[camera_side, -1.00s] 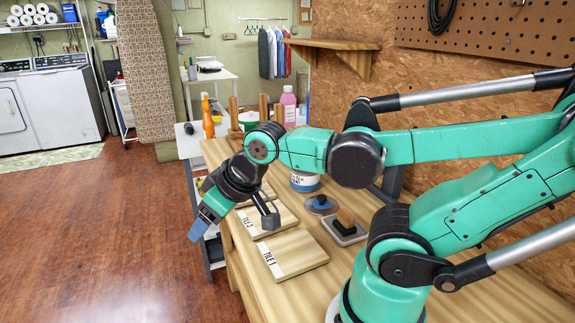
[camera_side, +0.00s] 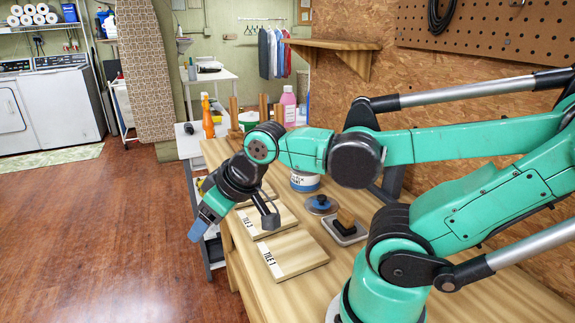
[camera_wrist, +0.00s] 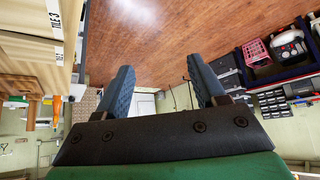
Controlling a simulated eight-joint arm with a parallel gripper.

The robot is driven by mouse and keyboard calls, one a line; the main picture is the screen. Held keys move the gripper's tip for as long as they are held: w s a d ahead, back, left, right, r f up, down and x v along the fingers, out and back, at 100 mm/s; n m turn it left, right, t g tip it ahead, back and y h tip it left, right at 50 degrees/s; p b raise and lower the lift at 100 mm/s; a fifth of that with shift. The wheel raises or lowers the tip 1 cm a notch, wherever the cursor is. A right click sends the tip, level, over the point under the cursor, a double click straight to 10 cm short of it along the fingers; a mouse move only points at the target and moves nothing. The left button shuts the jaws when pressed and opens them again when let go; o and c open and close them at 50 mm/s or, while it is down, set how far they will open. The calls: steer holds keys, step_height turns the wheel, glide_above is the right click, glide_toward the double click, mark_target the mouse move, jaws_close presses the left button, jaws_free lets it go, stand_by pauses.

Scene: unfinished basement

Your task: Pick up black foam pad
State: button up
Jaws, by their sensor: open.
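My gripper (camera_side: 203,222) hangs over the left edge of the wooden workbench, beside the labelled boards, with nothing between its fingers. In the wrist view its two blue-grey fingers (camera_wrist: 162,88) are well apart, with floor and a far wall between them.
Wooden boards lie on the bench, the nearest marked TILE 1 (camera_side: 292,254). A dark disc with a blue knob (camera_side: 320,204), a paint can (camera_side: 305,182) and a pink bottle (camera_side: 288,105) stand farther back. Open floor (camera_side: 120,240) lies left of the bench.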

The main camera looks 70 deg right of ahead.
steer(key=o, duration=0.5)
steer(key=n+g+h, duration=0.1)
steer(key=n+g, duration=0.7)
steer(key=n, duration=0.1)
glide_above(346, 213)
steer(key=f, duration=0.6)
steer(key=shift+w+a, duration=0.3)
steer(key=shift+w, duration=0.05)
steer(key=shift+s+d+f, duration=0.1)
steer(key=shift+s, duration=0.1)
steer(key=shift+s+d+f, duration=0.1)
steer(key=shift+f, duration=1.25)
steer(key=shift+s+d+f, duration=0.1)
steer(key=shift+f, duration=1.25)
